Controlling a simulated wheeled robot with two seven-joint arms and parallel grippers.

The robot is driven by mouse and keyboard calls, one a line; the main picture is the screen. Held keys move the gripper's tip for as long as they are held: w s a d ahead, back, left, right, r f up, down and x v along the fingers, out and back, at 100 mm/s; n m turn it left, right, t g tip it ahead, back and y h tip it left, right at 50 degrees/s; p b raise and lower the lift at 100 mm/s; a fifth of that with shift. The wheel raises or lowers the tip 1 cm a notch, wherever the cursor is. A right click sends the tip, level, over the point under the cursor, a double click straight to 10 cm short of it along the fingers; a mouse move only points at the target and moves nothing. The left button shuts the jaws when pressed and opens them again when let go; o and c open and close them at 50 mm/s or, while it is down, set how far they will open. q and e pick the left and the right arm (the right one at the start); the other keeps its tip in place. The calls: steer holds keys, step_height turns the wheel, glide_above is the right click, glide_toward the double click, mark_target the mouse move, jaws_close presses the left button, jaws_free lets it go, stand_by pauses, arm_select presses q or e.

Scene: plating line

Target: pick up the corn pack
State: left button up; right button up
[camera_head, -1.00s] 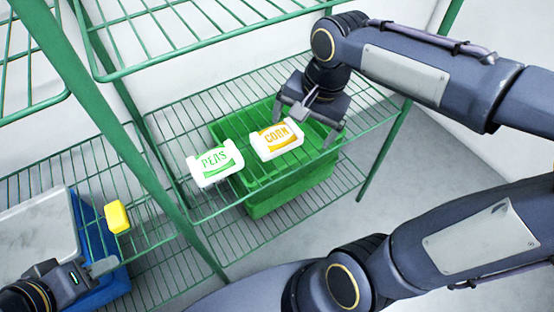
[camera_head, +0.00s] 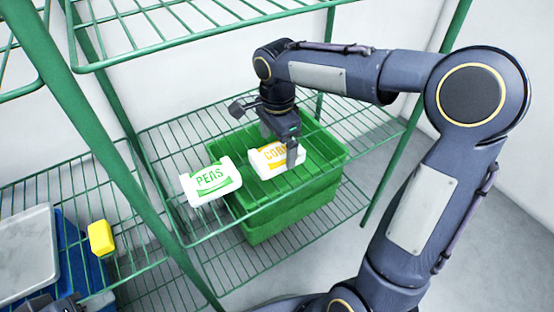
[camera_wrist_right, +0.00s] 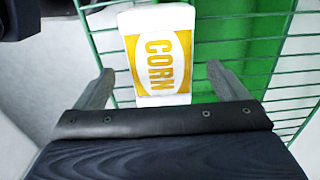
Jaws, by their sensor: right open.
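The corn pack (camera_head: 265,160), white with a yellow label, lies on the green wire shelf next to the peas pack. My right gripper (camera_head: 279,148) is right at it from above, with one finger in front of the pack and partly hiding it. In the right wrist view the corn pack (camera_wrist_right: 158,60) shows between and beyond the two spread fingers of the right gripper (camera_wrist_right: 163,86), with gaps on both sides. The right gripper is open and empty. Only a dark bit of my left gripper (camera_head: 62,304) shows at the bottom left edge; its fingers cannot be made out.
The peas pack (camera_head: 211,182), white with a green label, lies left of the corn pack. A green crate (camera_head: 290,215) shows beneath the shelf wires. A yellow block (camera_head: 101,238) and a grey tray (camera_head: 27,255) over a blue bin are at the left. Green posts and an upper shelf frame the space.

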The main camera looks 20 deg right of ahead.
mark_target(277, 152)
step_height(277, 152, down, 4)
steer(key=shift+r+b, duration=0.1)
steer(key=shift+b, duration=0.55)
steer(key=shift+r, duration=0.15)
steer(key=c, duration=1.3)
steer(key=shift+o, duration=0.2)
